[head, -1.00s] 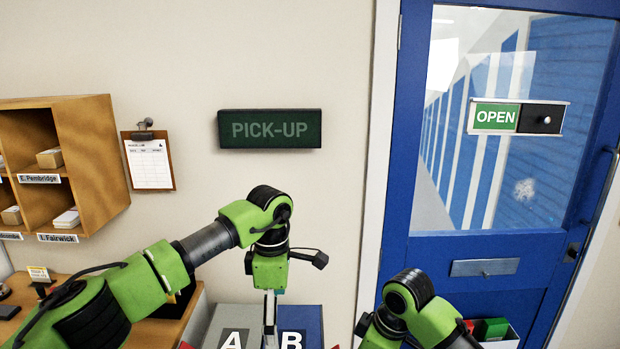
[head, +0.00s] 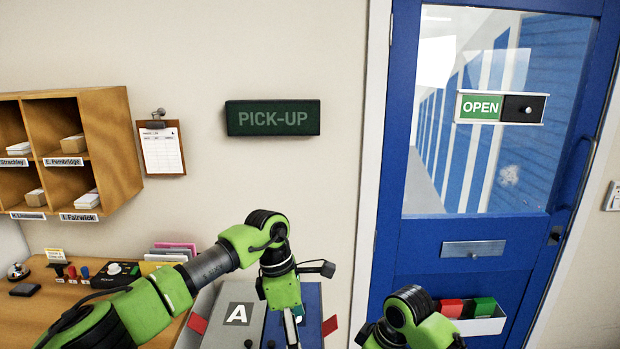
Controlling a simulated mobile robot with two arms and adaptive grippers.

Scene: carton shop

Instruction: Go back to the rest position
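My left gripper (head: 291,328) hangs down at the end of the green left arm, in front of two lidded boxes. It looks narrow, and its fingertips run to the lower picture edge, so I cannot tell whether it is open or shut. The grey box marked A (head: 237,313) is to its left. The blue box (head: 312,305) is behind it and to its right, its letter hidden by the gripper. My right arm shows at the lower right, below the door, as a bent green elbow. My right gripper is out of the picture.
A wooden desk (head: 45,322) with a bell, stamps and a black device is at left, below pigeonhole shelves (head: 118,135). A blue door (head: 455,262) with an OPEN sign and a white tray (head: 480,325) is at right. Wall space under the PICK-UP sign (head: 272,117) is clear.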

